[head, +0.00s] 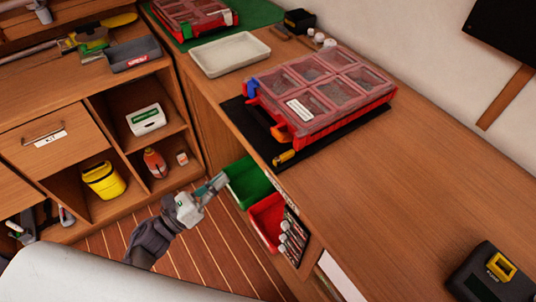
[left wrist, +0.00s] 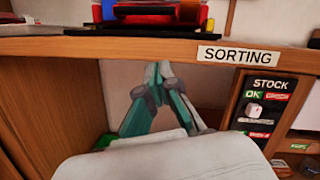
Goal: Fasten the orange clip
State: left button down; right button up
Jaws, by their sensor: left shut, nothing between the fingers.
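A red organizer case (head: 345,121) with a clear compartment lid lies on a black mat (head: 330,143) on the bench. The orange clip (head: 279,134) is on its near left side, low and sticking outward; I cannot tell whether it grips the lid. A blue clip (head: 252,88) is farther along the same side. My left gripper (head: 220,181) is shut and empty, in front of the bench and left of the case, apart from the clip. In the left wrist view its fingertips (left wrist: 158,68) meet below the bench edge. My right gripper is not in view.
A green bin (head: 247,184) and a red bin (head: 267,220) sit at the bench front near my left gripper. A small yellow item (head: 285,156) lies by the mat edge. The bench to the right is largely clear.

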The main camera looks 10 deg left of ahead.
aim_at(276, 134)
pick_arm(q)
jog(key=r+m, duration=0.1)
jog(key=s+d+r+m+h, duration=0.1)
jog(key=m, duration=0.1)
jog(key=s+d+r+m+g+h, duration=0.1)
jog(key=m, duration=0.1)
jog(key=shift+r, duration=0.3)
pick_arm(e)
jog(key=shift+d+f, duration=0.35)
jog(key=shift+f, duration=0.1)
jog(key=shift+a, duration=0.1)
